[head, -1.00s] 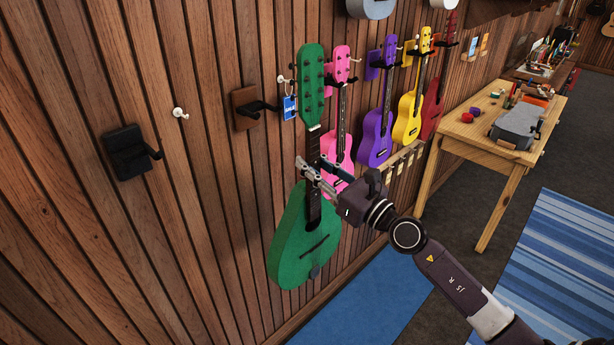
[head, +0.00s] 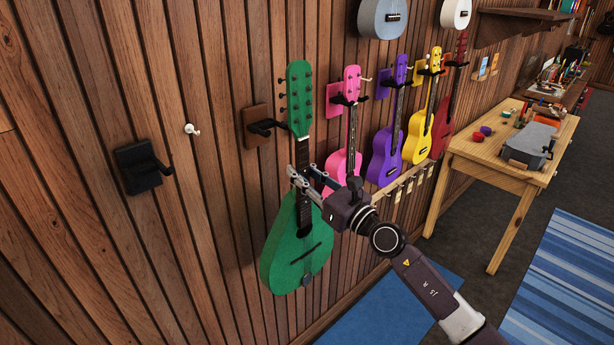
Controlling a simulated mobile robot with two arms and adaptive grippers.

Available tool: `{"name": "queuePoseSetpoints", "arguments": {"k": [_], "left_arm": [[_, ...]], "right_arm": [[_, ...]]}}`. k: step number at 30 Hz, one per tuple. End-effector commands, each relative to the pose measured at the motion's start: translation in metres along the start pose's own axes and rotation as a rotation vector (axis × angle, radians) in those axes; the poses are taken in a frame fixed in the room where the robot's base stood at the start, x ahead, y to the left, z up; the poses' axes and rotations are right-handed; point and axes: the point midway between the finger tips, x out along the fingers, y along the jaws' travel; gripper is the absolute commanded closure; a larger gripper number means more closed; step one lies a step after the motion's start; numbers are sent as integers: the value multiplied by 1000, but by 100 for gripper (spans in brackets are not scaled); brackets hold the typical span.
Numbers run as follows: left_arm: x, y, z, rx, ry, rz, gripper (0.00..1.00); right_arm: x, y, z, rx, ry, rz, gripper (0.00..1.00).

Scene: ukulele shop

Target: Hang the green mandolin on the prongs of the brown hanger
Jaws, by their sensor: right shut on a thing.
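The green mandolin (head: 292,258) is held upright, tilted slightly, in front of the wooden wall in the head view. My right gripper (head: 303,180) is shut on its neck, just above the body. The brown hanger (head: 256,127) is fixed to the wall just left of the mandolin's headstock. Its dark prongs (head: 266,127) stick out toward the headstock; the far ends lie close to or behind the headstock's lower edge, and I cannot tell if they touch. My left gripper is not in view.
A black hanger (head: 143,167) and a white hook (head: 192,129) are on the wall to the left. Pink (head: 343,168), purple (head: 385,155), yellow (head: 418,138) and red (head: 443,125) ukuleles hang to the right. A wooden table (head: 484,160) stands at the right.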

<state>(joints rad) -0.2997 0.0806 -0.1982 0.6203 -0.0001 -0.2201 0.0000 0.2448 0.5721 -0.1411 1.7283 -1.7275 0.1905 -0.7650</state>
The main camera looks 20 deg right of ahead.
Motion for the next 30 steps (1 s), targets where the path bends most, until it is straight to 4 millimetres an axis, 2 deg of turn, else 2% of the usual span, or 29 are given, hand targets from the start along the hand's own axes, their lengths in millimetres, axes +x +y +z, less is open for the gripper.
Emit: {"name": "queuePoseSetpoints", "arguments": {"k": [1,17,30], "left_arm": [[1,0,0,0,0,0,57],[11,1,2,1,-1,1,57],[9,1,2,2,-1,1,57]], "right_arm": [[4,0,4,-1,-11,-1,100],[40,-1,-3,0,-12,-2,100],[40,-1,-2,-1,-10,-2,100]]}}
